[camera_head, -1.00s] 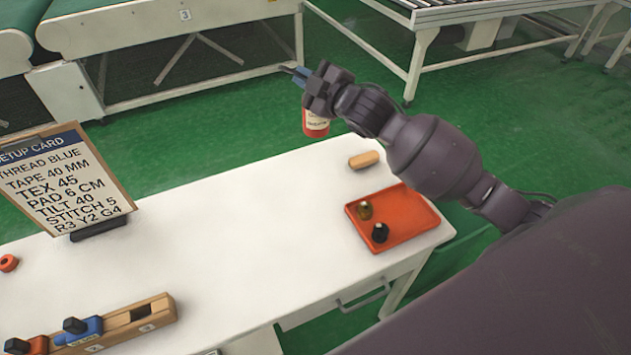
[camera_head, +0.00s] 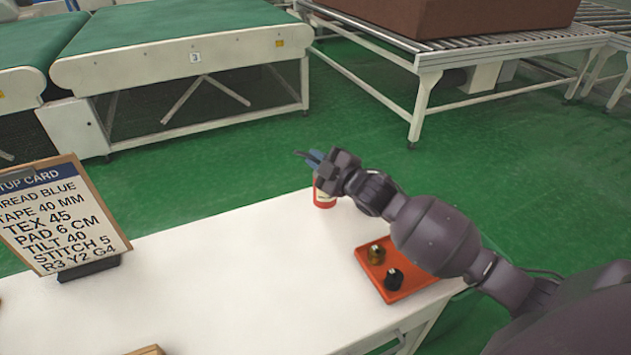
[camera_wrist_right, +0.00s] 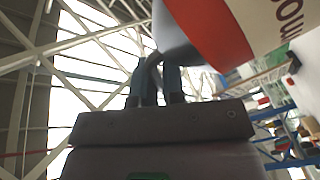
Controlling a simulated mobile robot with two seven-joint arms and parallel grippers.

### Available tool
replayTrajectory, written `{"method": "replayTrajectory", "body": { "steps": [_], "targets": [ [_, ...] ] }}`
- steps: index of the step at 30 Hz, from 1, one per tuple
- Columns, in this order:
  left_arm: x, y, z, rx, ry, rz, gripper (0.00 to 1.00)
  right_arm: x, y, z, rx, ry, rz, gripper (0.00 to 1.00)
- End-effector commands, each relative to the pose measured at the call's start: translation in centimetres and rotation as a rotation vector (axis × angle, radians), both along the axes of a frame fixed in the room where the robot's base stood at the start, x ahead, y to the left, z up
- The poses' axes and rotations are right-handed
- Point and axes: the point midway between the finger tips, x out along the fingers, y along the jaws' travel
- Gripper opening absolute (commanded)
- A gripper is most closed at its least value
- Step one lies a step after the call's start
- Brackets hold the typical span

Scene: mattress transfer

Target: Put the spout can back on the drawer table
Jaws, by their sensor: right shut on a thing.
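The spout can (camera_head: 324,198) is red with a pale label and stands out at the far edge of the white drawer table (camera_head: 230,262). My right gripper (camera_head: 313,160) is shut on its upper part, whose grip is partly hidden by the wrist. The can's bottom overlaps the tabletop in the head view; I cannot tell whether it touches. In the right wrist view the can (camera_wrist_right: 215,30) fills the upper right, tilted in the picture, beside the gripper fingers (camera_wrist_right: 157,80). My left gripper is not in view.
An orange tray (camera_head: 408,290) with two small knobs lies on the table's right end, below my right forearm. A setup card (camera_head: 58,222) stands at the left. The middle of the tabletop is clear. Conveyors (camera_head: 180,45) stand beyond the green floor.

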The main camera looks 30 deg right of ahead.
Motion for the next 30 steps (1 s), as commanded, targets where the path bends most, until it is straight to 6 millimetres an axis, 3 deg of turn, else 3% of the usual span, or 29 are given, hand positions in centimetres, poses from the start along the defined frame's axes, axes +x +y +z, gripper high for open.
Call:
{"method": "replayTrajectory", "body": {
  "steps": [10,17,29,30],
  "targets": [
    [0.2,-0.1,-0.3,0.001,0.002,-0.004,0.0,0.0,0.0,-2.6,-0.001,-0.002,0.0,0.0],
    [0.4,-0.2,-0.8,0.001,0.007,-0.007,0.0,0.0,0.0,-5.8,0.0,0.001,0.001,0.0],
    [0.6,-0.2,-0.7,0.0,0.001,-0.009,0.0,0.0,0.0,-6.1,0.0,-0.003,0.0,0.0],
    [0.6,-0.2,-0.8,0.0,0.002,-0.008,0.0,0.0,0.0,-6.2,-0.001,-0.002,0.0,0.12]
  ]
}}
